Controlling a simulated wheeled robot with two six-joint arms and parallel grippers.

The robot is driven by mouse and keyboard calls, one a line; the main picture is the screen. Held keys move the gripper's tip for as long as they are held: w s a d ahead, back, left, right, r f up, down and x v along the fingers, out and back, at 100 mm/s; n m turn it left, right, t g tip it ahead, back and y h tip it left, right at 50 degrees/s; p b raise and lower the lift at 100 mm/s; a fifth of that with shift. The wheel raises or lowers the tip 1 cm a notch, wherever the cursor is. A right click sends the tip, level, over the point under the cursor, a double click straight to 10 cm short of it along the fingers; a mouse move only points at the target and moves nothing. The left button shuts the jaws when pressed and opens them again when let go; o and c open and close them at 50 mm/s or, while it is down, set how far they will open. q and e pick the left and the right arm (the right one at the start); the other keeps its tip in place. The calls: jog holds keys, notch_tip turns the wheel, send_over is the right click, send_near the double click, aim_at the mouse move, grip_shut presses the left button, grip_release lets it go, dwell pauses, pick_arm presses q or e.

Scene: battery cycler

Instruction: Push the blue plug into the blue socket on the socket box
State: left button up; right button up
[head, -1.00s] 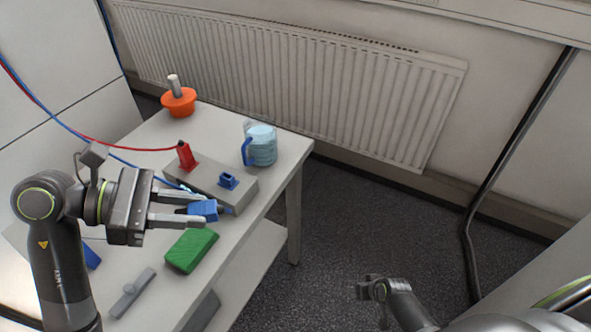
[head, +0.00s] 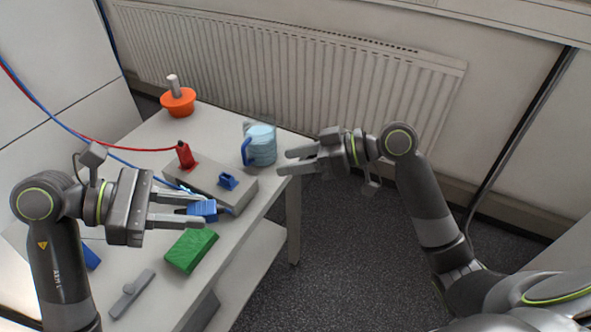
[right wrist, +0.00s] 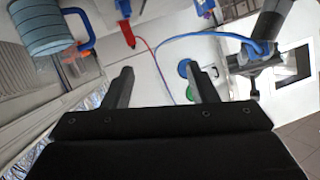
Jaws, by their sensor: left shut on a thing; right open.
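The grey socket box (head: 208,183) lies on the table. The blue socket (head: 228,181) stands up from its right part, and a red plug (head: 185,156) stands upright at its left part. My left gripper (head: 200,210) is shut on the blue plug (head: 204,209), just in front of the box. The plug is apart from the blue socket and lies nearer the viewer; the fingers hide part of it.
A light-blue jug (head: 263,143) with a blue handle stands at the back right. An orange bowl-like holder (head: 178,103) is at the far end. A green block (head: 191,250) and a grey bar (head: 132,293) lie in front. Red and blue cables cross at left.

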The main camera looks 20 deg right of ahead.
aim_at(217, 209)
jog(key=s+a+r+n+g, duration=0.35)
jog(key=s+r+n, duration=0.4)
jog(key=s, duration=0.25)
jog(key=shift+m+g, duration=0.25)
jog(key=shift+g, duration=0.1)
jog(key=shift+r+x, duration=0.2)
jog(key=shift+x, duration=5.55)
jog(key=shift+a, duration=0.1)
jog(key=shift+c, duration=0.4)
jog(key=c, duration=0.7)
jog(key=o, duration=0.8)
